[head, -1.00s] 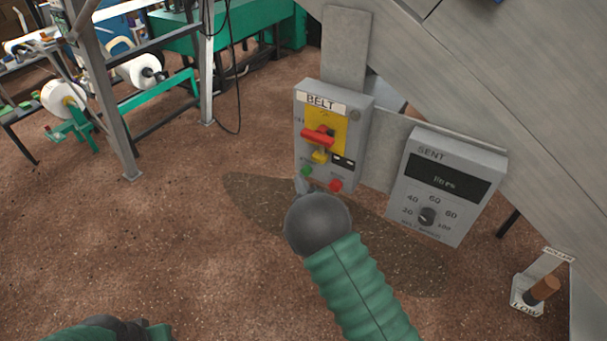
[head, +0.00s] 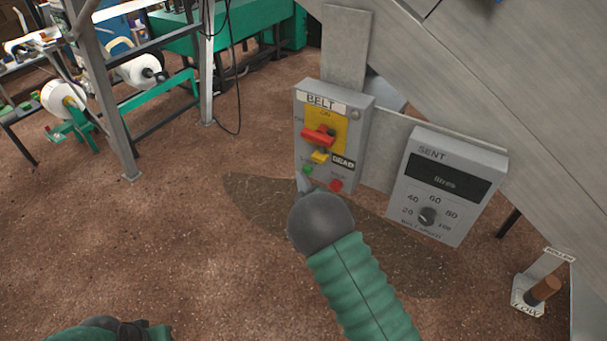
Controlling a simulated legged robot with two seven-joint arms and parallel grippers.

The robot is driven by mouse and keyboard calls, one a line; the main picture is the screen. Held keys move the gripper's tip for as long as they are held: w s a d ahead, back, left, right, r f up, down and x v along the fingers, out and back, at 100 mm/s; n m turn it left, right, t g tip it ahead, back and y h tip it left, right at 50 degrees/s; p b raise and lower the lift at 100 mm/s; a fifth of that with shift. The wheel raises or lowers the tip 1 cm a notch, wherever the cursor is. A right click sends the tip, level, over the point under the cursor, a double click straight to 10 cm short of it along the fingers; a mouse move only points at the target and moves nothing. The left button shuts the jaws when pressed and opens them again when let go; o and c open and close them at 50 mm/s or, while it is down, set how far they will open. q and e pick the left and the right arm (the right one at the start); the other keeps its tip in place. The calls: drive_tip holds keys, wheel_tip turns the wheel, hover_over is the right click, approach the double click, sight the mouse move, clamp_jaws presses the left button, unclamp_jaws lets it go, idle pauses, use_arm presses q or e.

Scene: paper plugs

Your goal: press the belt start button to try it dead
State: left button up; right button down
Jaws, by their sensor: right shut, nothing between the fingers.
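The grey belt control box (head: 363,130), labelled BELT, stands in the middle of the head view. It carries a red rotary handle (head: 318,136) on a yellow plate, a yellow tab (head: 319,157) below it, and a small dark label reading DEAD (head: 343,162). A green button (head: 306,171) sits at the lower left of the box and a red button (head: 336,185) at the lower right. My right gripper (head: 304,184) is shut and empty, its tip just below the green button; contact cannot be told. My left arm shows at the bottom left; its gripper is not clear.
A grey SENT box (head: 448,187) with a litres display and dial is to the right. A sloping metal chute (head: 500,80) fills the upper right. Open brown floor (head: 180,230) lies to the left.

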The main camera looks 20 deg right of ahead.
drive_tip(key=shift+s+a, duration=0.55)
drive_tip(key=shift+a, duration=0.15)
drive_tip(key=s+a, duration=0.1)
drive_tip(key=a, duration=0.1)
drive_tip(key=s+a, duration=0.2)
idle(0.4)
idle(0.6)
drive_tip(key=s+r+m+g+y+p, duration=0.1)
drive_tip(key=s+m+g, duration=0.3)
drive_tip(key=s, duration=1)
drive_tip(key=s+d+r+m+g+p, duration=0.1)
drive_tip(key=s+m+g+p, duration=0.2)
drive_tip(key=s+g, duration=0.7)
drive_tip(key=s+m, duration=0.1)
drive_tip(key=s, duration=0.4)
drive_tip(key=shift+s+d+r+m+g+y, duration=0.2)
drive_tip(key=shift+s+r+m+g+y, duration=0.1)
drive_tip(key=shift+y, duration=0.1)
